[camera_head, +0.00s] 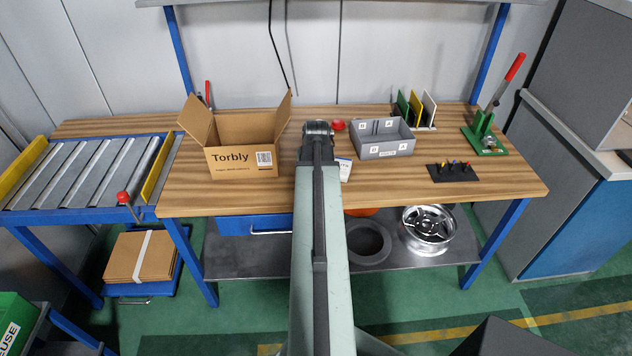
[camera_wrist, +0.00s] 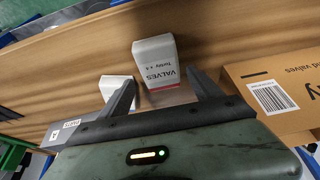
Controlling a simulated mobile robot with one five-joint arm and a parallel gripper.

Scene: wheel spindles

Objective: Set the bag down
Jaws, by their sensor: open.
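The bag (camera_wrist: 155,62) is a white packet printed "VALVES" in the wrist view. It is on the wooden bench (camera_head: 240,196), just beyond and between my fingertips. My gripper (camera_wrist: 164,77) is open, one finger to each side of the bag's near end, with nothing clamped. I cannot tell whether a finger touches it. A second white piece (camera_wrist: 112,84) shows partly behind the left finger. In the head view my arm covers the fingertips; a white printed piece (camera_head: 345,170) shows just right of the arm, and I cannot tell whether it is the bag.
An open cardboard box (camera_head: 238,160) marked "Torbly" stands left of my arm. A grey divided bin (camera_head: 386,149) stands to the right, with a red knob (camera_head: 338,125) beside it. A dark peg block (camera_head: 452,173) and a green lever press (camera_head: 485,140) are farther right.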

